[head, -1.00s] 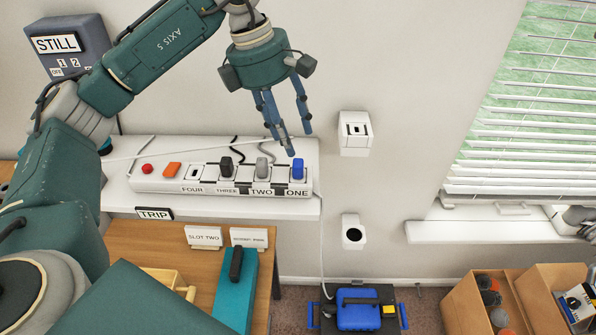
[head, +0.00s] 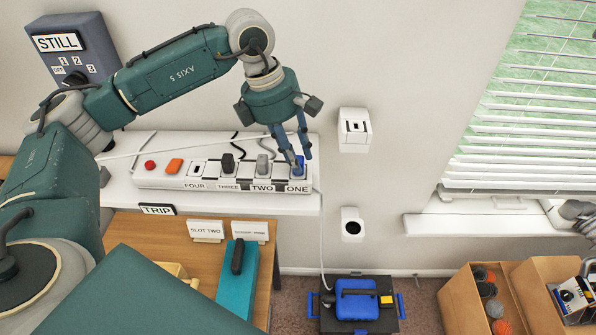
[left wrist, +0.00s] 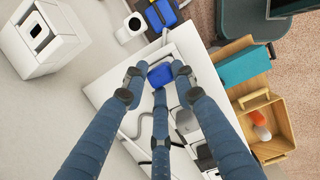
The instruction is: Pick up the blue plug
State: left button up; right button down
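The blue plug (head: 299,170) stands in the socket labelled ONE at the right end of the white power strip (head: 146,181). It also shows in the left wrist view (left wrist: 160,75). My left gripper (head: 293,165) reaches down over it from above. In the left wrist view the three fingers (left wrist: 159,80) are spread around the blue plug, with small gaps between fingertips and plug. Part of the plug is hidden behind the fingers in the head view.
A grey plug (head: 263,164) stands close by in TWO and a black plug (head: 228,163) in THREE; FOUR is empty. A white wall socket (head: 354,130) is to the right. A white cord runs down past the shelf's right end. A blue case (head: 357,305) is on the floor.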

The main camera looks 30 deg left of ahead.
pick_arm(q)
grip_shut()
pick_arm(e)
jog(key=shift+s+d, duration=0.15)
jog(key=shift+d, duration=0.2)
